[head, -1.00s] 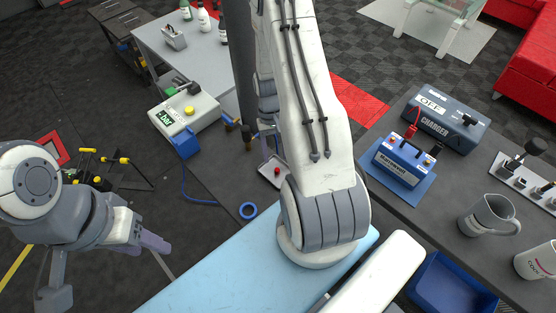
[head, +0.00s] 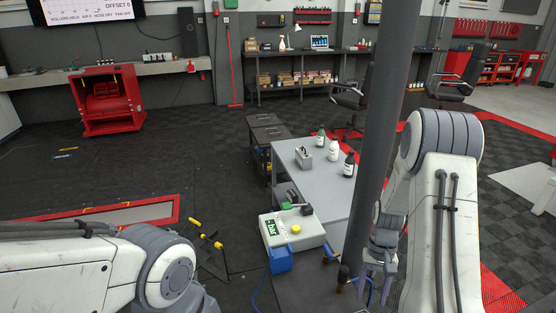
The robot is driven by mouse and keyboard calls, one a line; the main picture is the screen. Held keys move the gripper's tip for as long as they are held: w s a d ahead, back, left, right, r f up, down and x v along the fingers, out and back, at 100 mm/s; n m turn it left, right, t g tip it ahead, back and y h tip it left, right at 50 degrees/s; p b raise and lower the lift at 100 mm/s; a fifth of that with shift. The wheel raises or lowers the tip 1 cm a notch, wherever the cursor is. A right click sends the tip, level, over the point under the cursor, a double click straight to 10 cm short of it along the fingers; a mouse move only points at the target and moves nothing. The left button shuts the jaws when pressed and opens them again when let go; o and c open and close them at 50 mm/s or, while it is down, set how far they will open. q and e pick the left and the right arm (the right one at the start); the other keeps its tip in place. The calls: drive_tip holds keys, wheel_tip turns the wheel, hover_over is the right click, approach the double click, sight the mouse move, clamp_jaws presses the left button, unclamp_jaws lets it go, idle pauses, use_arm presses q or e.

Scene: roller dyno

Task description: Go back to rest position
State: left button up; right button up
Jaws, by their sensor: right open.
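My right arm rises at the right of the head view and bends down behind its raised elbow. My right gripper (head: 375,288) hangs low beside the dark grey pole, with its fingers pointing down. It is open, and I see nothing between the fingers. My left arm reaches in from the lower left, and its end runs out of the bottom of the picture. My left gripper is not in view.
A dark pole (head: 378,130) stands close to my right gripper. A white box with a yellow button (head: 295,230) sits left of it. A grey table (head: 310,180) with several bottles is behind. A red roller unit (head: 108,100) stands far left. Open floor lies left of centre.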

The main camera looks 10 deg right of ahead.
drive_tip(key=s+a+r+n+t+h, duration=0.1)
drive_tip(key=a+r+n, duration=0.2)
drive_tip(key=a+r, duration=0.5)
drive_tip(key=a+r+n+t, duration=0.1)
drive_tip(key=a+r+n, duration=0.3)
drive_tip(key=a, duration=0.7)
drive_tip(key=s+a+r+n, duration=0.2)
drive_tip(key=s+a+r, duration=0.1)
drive_tip(key=s+a, duration=0.2)
drive_tip(key=s+a+r+n+t, duration=0.1)
drive_tip(key=s+a+r+n, duration=0.2)
drive_tip(key=s, duration=0.6)
drive_tip(key=shift+s+a+r+n, duration=0.15)
drive_tip(key=shift+a+r+n, duration=0.25)
drive_tip(key=shift+a, duration=0.75)
drive_tip(key=shift+d+r+y, duration=0.3)
drive_tip(key=shift+d+r, duration=0.15)
drive_tip(key=shift+r, duration=0.1)
drive_tip(key=shift+c, duration=0.3)
